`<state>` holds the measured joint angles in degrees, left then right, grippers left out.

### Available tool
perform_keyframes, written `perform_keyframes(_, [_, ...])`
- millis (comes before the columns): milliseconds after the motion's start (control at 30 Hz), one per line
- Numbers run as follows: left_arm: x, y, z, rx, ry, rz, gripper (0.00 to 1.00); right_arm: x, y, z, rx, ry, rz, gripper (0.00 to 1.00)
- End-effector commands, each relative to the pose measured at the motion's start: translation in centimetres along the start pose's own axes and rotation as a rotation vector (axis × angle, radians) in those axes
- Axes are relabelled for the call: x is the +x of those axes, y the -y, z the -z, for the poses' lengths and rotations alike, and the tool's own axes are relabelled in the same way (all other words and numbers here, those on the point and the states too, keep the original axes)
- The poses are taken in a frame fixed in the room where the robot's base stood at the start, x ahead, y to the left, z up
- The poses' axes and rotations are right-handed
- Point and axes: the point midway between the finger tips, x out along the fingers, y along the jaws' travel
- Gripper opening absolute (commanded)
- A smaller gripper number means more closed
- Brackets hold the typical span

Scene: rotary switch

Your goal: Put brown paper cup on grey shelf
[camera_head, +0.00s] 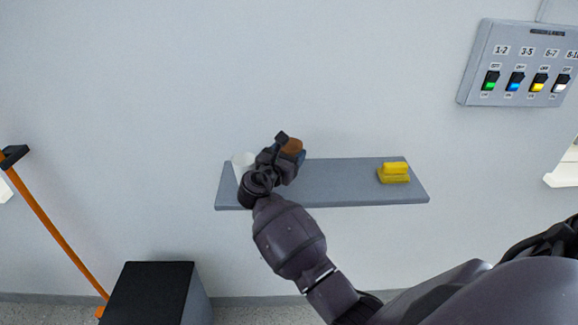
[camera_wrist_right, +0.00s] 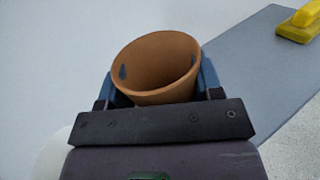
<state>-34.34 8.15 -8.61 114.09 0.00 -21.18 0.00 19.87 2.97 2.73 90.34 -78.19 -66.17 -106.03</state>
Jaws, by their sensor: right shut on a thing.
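The brown paper cup (camera_wrist_right: 160,65) is between the blue-padded fingers of my right gripper (camera_wrist_right: 163,80), which is shut on it. In the wrist view I look into its open mouth, and it is a little tilted. The shelf also shows in the wrist view (camera_wrist_right: 250,65). The cup's base is hidden, so I cannot tell whether it touches the shelf. My left gripper is not in view.
A white round object (camera_head: 243,160) is at the shelf's left end, partly behind my arm. A yellow object (camera_head: 394,173) lies near the right end. The shelf's middle is clear. A switch panel (camera_head: 518,65) hangs upper right; a black-topped box (camera_head: 155,290) stands lower left.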

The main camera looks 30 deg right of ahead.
Motion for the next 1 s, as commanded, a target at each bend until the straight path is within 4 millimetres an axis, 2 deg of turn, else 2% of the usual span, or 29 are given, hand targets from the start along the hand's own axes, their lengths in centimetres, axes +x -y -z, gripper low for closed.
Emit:
perform_keyframes(100, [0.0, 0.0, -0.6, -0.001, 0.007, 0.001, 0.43, 0.0, 0.2, 1.9, -0.005, -0.001, 0.0, 0.38])
perform_keyframes(267, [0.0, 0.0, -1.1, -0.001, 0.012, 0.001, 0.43, 0.0, 0.4, 3.6, -0.004, -0.001, 0.0, 0.38])
perform_keyframes(733, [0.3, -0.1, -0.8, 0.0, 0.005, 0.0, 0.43, 0.0, 0.4, 4.2, -0.002, 0.0, 0.001, 0.38])
perform_keyframes(767, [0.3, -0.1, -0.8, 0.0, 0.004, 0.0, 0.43, 0.0, 0.4, 4.1, -0.002, 0.0, 0.001, 0.63])
perform_keyframes(800, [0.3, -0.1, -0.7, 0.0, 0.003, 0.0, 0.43, 0.0, 0.4, 4.1, -0.001, 0.0, 0.001, 0.69])
perform_keyframes(900, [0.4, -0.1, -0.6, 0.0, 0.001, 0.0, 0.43, 0.0, 0.4, 4.1, -0.002, 0.0, 0.001, 0.84])
perform_keyframes(1000, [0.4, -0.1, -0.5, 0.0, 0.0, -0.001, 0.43, 0.0, 0.4, 4.1, -0.002, 0.0, 0.001, 0.86])
